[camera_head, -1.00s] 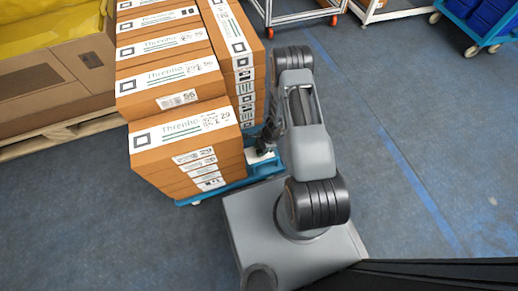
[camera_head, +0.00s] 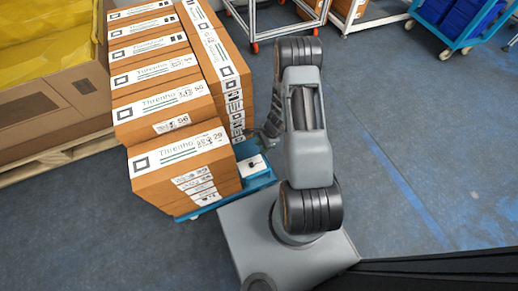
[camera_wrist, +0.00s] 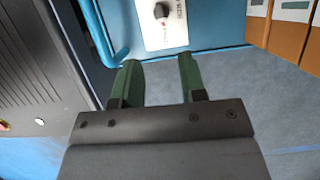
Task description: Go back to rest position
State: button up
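My gripper (camera_wrist: 158,68) shows in the wrist view with its two green fingers apart and nothing between them. A white box with a dark round knob (camera_wrist: 163,22) lies beyond the fingertips, apart from them. In the head view the white box (camera_head: 254,168) sits on the blue cart (camera_head: 262,183), beside the stacked boxes. My arm (camera_head: 308,140) stands folded right of the stack. My gripper (camera_head: 268,132) is a small dark shape left of the arm, close to the stack's right side. Its fingers are not clear in that view.
Orange-brown labelled boxes (camera_head: 180,165) are stacked on the blue cart. A large carton with yellow lining (camera_head: 50,100) stands on a pallet at left. White-framed trolleys (camera_head: 270,18) and a blue cart (camera_head: 455,28) stand at the back. The blue floor at right (camera_head: 420,130) is free.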

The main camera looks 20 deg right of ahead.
jog(key=shift+d+r, duration=0.15)
jog(key=shift+r, duration=0.15)
dwell(0.4)
jog(key=a+r+n+p, duration=0.25)
jog(key=r+p, duration=0.25)
jog(key=r, duration=0.8)
jog(key=w+a+r+n+t+h+p, duration=0.1)
jog(key=r+n+p, duration=0.35)
jog(key=r, duration=0.75)
jog(key=a+r+n+p, duration=0.15)
jog(key=r+p, duration=0.45)
jog(key=r, duration=0.7)
jog(key=s+r+n+t+h+p, duration=0.1)
jog(key=s+r+n+p, duration=0.2)
jog(key=r, duration=0.6)
jog(key=s+r+n+h+p, duration=0.1)
jog(key=s+r+n+p, duration=0.2)
jog(key=r+p, duration=0.3)
jog(key=s+a+r+n+t+h+p, duration=0.1)
jog(key=s+r+n+p, duration=0.2)
jog(key=r, duration=1.1)
jog(key=s+p, duration=0.2)
jog(key=shift+s+r+n+t, duration=0.25)
jog(key=shift+s+n+t, duration=0.05)
jog(key=shift+n, duration=0.05)
